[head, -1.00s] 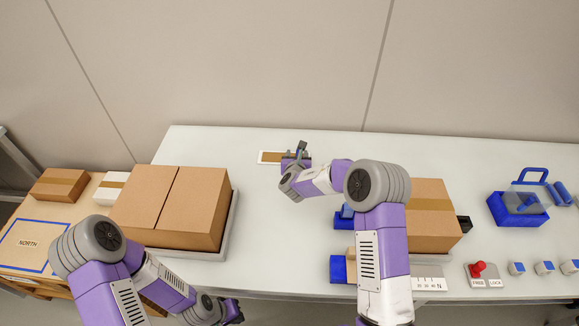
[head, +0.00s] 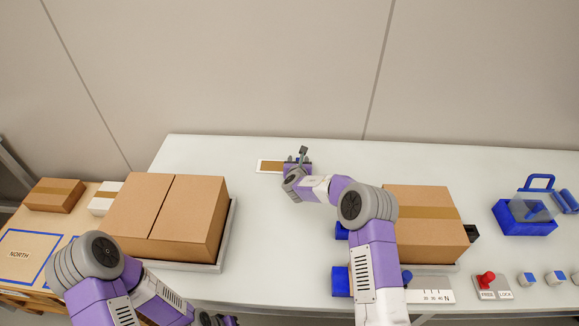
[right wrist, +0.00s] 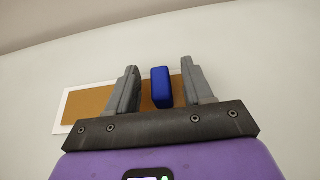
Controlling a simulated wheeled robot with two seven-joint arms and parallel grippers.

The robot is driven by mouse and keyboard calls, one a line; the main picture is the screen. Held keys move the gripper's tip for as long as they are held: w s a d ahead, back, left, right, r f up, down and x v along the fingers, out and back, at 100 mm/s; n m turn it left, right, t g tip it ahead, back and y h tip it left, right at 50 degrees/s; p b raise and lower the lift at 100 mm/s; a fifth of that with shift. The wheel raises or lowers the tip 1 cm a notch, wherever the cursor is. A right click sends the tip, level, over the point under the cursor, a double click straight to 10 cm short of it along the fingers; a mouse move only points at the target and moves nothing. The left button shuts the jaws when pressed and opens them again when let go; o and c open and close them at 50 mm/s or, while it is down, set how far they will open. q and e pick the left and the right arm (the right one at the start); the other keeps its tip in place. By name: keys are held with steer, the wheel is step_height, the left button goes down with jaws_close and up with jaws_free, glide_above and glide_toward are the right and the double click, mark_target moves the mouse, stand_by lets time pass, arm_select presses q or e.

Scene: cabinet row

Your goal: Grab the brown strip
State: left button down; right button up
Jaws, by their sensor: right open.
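The brown strip (head: 270,167) lies on a white backing on the table, near its back edge. In the right wrist view the strip (right wrist: 92,106) runs from the left to behind the fingers. A blue block (right wrist: 161,88) stands between the two fingers, with a gap on each side; whether it is fixed to the strip I cannot tell. My right gripper (head: 300,159) is open, over the right end of the strip, and hides that end in the head view. My left gripper (head: 219,320) is cut off at the bottom edge of the head view, far from the strip.
A large double carton (head: 168,218) on a grey tray stands to the left. Another carton (head: 428,215) stands right of my right forearm. The table around the strip is clear.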

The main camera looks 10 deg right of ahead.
steer(key=shift+w, duration=0.15)
jaws_close()
stand_by(0.4)
